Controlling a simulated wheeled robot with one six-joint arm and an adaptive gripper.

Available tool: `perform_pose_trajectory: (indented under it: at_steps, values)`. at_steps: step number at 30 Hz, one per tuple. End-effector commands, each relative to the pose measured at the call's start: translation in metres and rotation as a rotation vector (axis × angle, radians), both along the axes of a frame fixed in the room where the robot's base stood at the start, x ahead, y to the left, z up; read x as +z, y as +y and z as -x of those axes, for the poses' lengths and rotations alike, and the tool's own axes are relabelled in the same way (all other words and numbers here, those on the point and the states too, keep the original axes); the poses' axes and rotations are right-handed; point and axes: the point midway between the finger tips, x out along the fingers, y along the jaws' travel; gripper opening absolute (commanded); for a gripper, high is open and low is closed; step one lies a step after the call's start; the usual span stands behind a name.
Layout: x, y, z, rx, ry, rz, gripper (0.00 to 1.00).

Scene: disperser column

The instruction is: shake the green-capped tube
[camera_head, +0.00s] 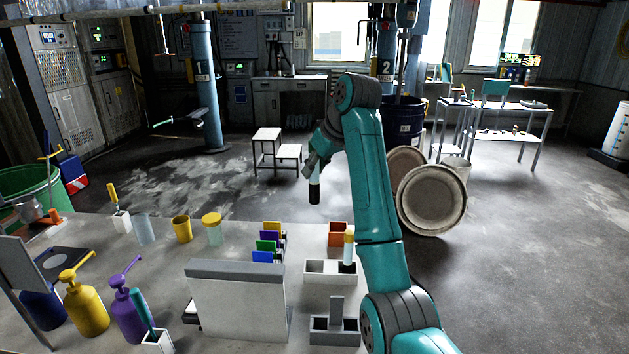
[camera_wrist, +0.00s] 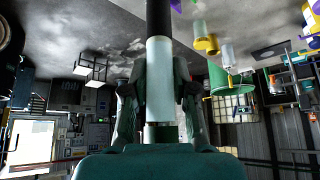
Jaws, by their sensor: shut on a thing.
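My gripper (camera_head: 318,154) is raised above the far side of the bench, fingers pointing down and to the left. It is shut on a tube (camera_head: 315,188), which hangs nearly upright in the air with its dark end down. In the wrist view the tube (camera_wrist: 160,75) runs between both fingers (camera_wrist: 160,100), with a pale middle and a black far part. A green piece, seemingly the green cap (camera_wrist: 160,133), shows at the near end between the fingers. In the head view the gripper hides this end.
A yellow-topped tube (camera_head: 349,248) stands in a white rack (camera_head: 318,270). A grey-white panel (camera_head: 238,302), coloured cards (camera_head: 266,246), a yellow-lidded jar (camera_head: 213,232), a yellow cup (camera_head: 181,229) and pump bottles (camera_head: 86,308) occupy the bench. Open floor lies beyond the held tube.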

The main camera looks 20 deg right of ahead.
Motion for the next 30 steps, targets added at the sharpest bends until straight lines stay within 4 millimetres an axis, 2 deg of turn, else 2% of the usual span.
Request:
perform_pose_trajectory:
  at_steps: [2, 4, 13, 15, 18, 20, 22, 27, 30]
  values:
    - [0.003, 0.000, 0.000, 0.001, 0.001, 0.000, 0.00]
    - [-0.006, 0.000, 0.000, 0.000, 0.004, -0.001, 0.00]
    - [-0.088, 0.000, 0.001, 0.000, 0.005, -0.001, 0.00]
    - [-0.100, 0.000, 0.000, 0.001, 0.003, -0.001, 0.00]
    - [-0.106, 0.000, 0.000, 0.001, 0.000, 0.000, 0.00]
    - [-0.101, 0.000, 0.000, 0.001, -0.002, 0.000, 0.00]
    - [-0.086, 0.000, -0.001, 0.001, -0.006, 0.000, 0.00]
    - [-0.035, 0.000, -0.001, 0.000, -0.005, 0.000, 0.00]
    - [-0.012, 0.000, 0.000, 0.000, -0.002, 0.000, 0.00]
